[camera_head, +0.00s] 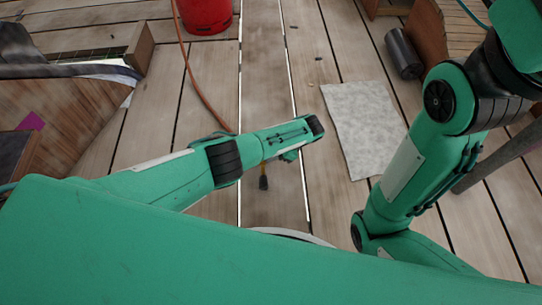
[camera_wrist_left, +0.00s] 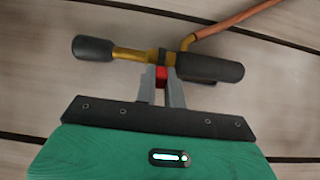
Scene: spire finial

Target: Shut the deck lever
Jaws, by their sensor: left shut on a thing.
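A torch with a brass body (camera_wrist_left: 133,54), a black nozzle (camera_wrist_left: 92,48) and a black handle (camera_wrist_left: 210,68) lies across the left wrist view. A small red part (camera_wrist_left: 161,76), which looks like the deck lever, sits at its middle. My left gripper (camera_wrist_left: 163,82) is shut on this red part, one finger on each side. In the head view the torch's black end (camera_head: 263,183) shows below my left wrist, and my arm hides much of the rest. The lever's angle is hard to tell. My right arm shows at the right, but its gripper is out of view.
An orange hose (camera_head: 196,85) runs across the planks from near a red cylinder (camera_head: 205,14). A grey sheet (camera_head: 362,125) lies right of my left wrist. A black roll (camera_head: 403,53) lies behind it. A wooden structure (camera_head: 60,115) stands at left. Planks between are mostly clear.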

